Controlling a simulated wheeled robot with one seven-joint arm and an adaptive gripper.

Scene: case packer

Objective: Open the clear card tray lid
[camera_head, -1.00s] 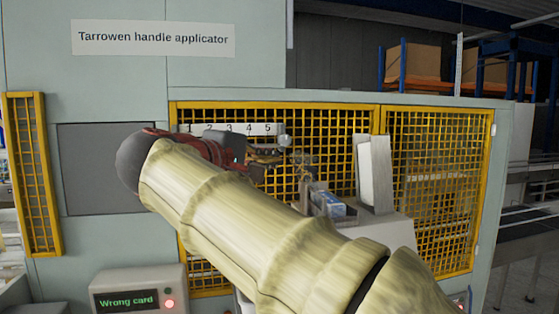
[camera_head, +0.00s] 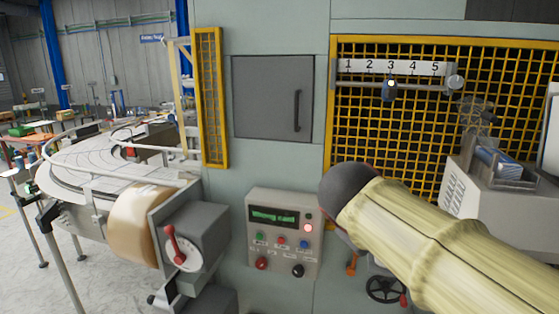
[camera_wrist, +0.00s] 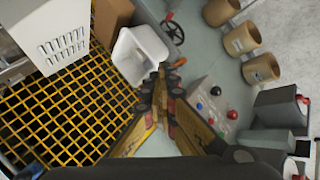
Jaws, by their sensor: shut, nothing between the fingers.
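A grey tray (camera_head: 515,184) holding a blue pack (camera_head: 497,162) stands on the pale machine housing at the right of the head view. It looks like the card tray, but I cannot make out a clear lid. My gripper (camera_wrist: 160,92) shows in the wrist view with its dark fingertips together and nothing between them. It hangs in front of the machine, beside a white open bin (camera_wrist: 138,55). In the head view my arm hides the gripper.
Yellow mesh guards (camera_head: 420,140) front the machine. A control panel (camera_head: 284,235) reads "Wrong card" with a red light lit. A handwheel (camera_head: 385,289) sits low, below my arm. A curved conveyor (camera_head: 75,165) lies left.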

